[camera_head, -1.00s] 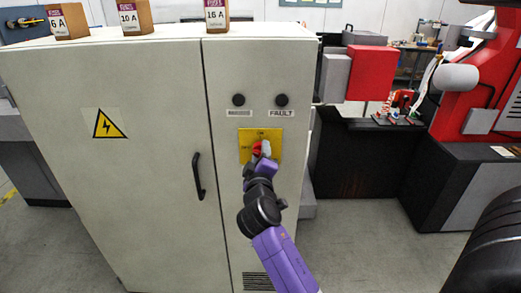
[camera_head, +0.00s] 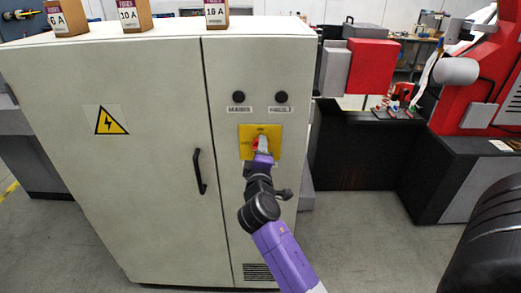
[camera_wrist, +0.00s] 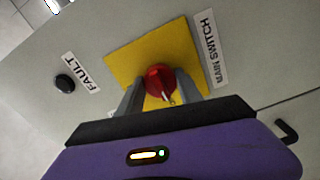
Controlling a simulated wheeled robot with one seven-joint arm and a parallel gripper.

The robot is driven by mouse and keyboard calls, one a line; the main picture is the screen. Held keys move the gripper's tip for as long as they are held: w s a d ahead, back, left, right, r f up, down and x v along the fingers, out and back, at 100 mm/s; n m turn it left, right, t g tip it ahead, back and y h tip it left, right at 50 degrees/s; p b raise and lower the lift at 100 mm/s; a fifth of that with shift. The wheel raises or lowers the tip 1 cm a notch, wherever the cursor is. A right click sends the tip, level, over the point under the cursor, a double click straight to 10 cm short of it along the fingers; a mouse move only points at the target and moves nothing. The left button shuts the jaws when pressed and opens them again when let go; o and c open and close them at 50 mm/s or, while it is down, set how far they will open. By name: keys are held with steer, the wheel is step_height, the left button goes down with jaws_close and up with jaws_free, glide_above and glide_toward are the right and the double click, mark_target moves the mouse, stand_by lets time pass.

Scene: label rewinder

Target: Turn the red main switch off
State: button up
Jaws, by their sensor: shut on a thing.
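The red main switch (camera_wrist: 158,76) is a round rotary knob on a yellow plate (camera_wrist: 125,62), beside a MAIN SWITCH label. In the head view the red switch (camera_head: 254,146) is partly covered by my gripper (camera_head: 260,147). In the wrist view my gripper (camera_wrist: 160,84) has one grey finger on each side of the knob and is shut on it. A small pale mark shows on the knob's lower edge. The words on the plate are too small to read for the switch position.
The plate is on the right door of a grey cabinet (camera_head: 155,185) with a black handle (camera_head: 199,172). Two black round fittings (camera_head: 281,97) sit above it. Fuse boxes (camera_head: 216,14) stand on top. A red machine (camera_head: 470,85) is at the right.

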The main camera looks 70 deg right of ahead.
steer(key=o, duration=1.4)
steer(key=shift+c, duration=0.2)
steer(key=b+v, duration=0.2)
steer(key=v, duration=0.6)
